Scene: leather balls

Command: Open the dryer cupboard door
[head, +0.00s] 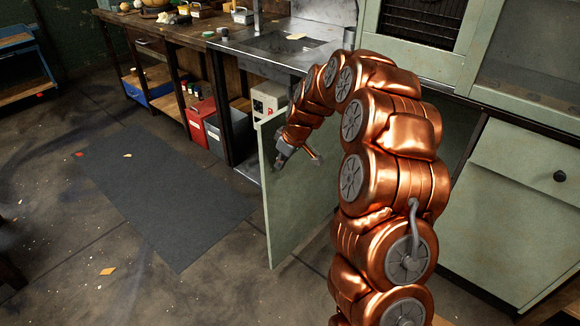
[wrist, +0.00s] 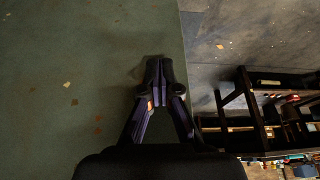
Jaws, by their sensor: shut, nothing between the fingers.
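The pale green cupboard door (head: 290,220) stands swung out from the cabinet front, with its free edge towards the left. In the wrist view its green face (wrist: 60,70) fills the left half, and its straight edge runs down just right of my fingers. My gripper (head: 281,163) is in front of the door's face near its free edge. In the wrist view my gripper (wrist: 157,66) is shut and empty beside that edge. I cannot tell whether the fingers touch the door. My arm hides part of the door and the cupboard opening.
A grey mat (head: 165,190) lies on the open floor to the left. A workbench (head: 150,28) with red and grey bins (head: 201,123) under it stands behind. A green cabinet (head: 510,210) with a black knob is on the right.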

